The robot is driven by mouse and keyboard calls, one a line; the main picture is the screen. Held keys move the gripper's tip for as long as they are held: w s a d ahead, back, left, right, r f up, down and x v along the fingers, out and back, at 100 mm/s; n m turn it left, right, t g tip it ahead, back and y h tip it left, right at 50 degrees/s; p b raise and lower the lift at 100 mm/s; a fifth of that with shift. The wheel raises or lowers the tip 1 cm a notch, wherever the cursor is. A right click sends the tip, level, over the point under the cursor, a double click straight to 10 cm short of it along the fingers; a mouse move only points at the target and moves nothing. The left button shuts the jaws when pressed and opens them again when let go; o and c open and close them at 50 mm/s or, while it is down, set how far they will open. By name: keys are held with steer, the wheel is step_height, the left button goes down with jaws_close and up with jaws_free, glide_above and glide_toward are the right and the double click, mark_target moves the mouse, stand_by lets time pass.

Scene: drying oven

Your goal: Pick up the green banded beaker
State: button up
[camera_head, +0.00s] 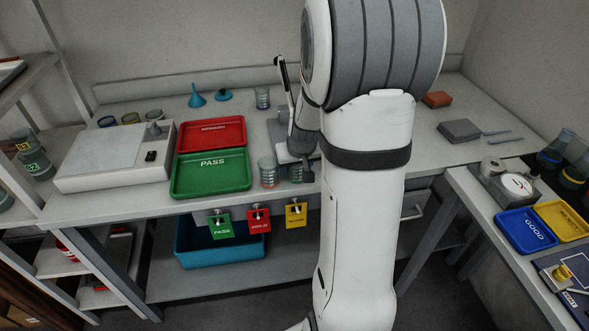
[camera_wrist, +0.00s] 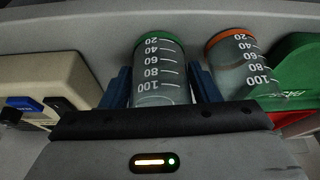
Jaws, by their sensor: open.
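The green banded beaker (camera_wrist: 160,75) is clear, with white graduation marks and a green rim, and shows upside down in the wrist view. My gripper (camera_wrist: 159,84) is open, with one blue finger on each side of this beaker. I cannot tell whether the fingers touch it. In the head view the green banded beaker (camera_head: 296,174) is mostly hidden by my arm, near the bench's front edge. A similar beaker with an orange band (camera_wrist: 235,64) stands close beside it; the head view shows this orange banded beaker (camera_head: 268,172) to its left.
A green PASS tray (camera_head: 211,174) and a red tray (camera_head: 210,134) lie left of the beakers. A beige device (camera_wrist: 48,82) shows at left in the wrist view. Another beaker (camera_head: 262,98) stands farther back. A balance (camera_head: 116,160) is at the bench's left.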

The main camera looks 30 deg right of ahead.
steer(key=c, duration=0.8)
steer(key=shift+r, duration=0.15)
